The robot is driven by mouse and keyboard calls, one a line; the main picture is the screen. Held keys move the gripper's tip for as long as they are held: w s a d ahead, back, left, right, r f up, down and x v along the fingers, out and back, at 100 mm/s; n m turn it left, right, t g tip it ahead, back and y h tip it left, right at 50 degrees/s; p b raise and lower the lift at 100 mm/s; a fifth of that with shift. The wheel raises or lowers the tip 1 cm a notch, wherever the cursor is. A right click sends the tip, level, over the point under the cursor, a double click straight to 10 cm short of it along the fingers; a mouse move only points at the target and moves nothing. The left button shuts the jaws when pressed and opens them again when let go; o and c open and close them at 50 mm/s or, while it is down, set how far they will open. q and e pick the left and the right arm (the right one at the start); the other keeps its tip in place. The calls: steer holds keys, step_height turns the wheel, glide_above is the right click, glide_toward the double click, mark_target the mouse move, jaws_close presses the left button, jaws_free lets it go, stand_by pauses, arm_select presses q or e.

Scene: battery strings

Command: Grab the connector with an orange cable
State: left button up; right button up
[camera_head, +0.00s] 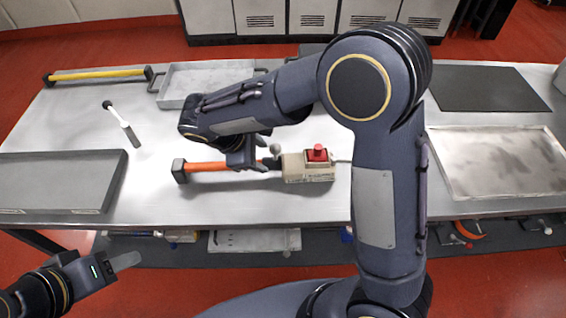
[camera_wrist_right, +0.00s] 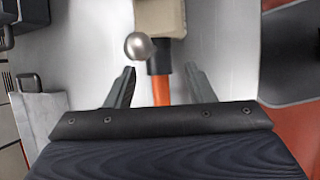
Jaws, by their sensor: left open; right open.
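An orange cable (camera_head: 208,167) with a dark connector end (camera_head: 179,171) lies on the table, running right toward a beige box (camera_head: 307,173) with a red button. My right gripper (camera_head: 243,160) is open just above the cable, pointing down. In the right wrist view, the orange cable (camera_wrist_right: 161,90) and its dark collar (camera_wrist_right: 160,58) lie between the spread fingers of the right gripper (camera_wrist_right: 160,90), with visible gaps on both sides. The right arm hides part of the table. My left gripper (camera_head: 122,262) is open and empty, in front of the table at lower left.
A silver ball knob (camera_head: 276,149) stands close to the right gripper, beside the box. A yellow bar (camera_head: 97,74) and a metal tray (camera_head: 172,100) lie at the back left. A grey tray (camera_head: 118,182) is at front left.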

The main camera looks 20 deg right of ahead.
mark_target(269, 162)
steer(key=x, duration=0.7)
steer(key=shift+w+a+f, duration=0.2)
steer(key=shift+w+f, duration=0.15)
steer(key=shift+f, duration=0.1)
jaws_close()
steer(key=shift+r, duration=0.1)
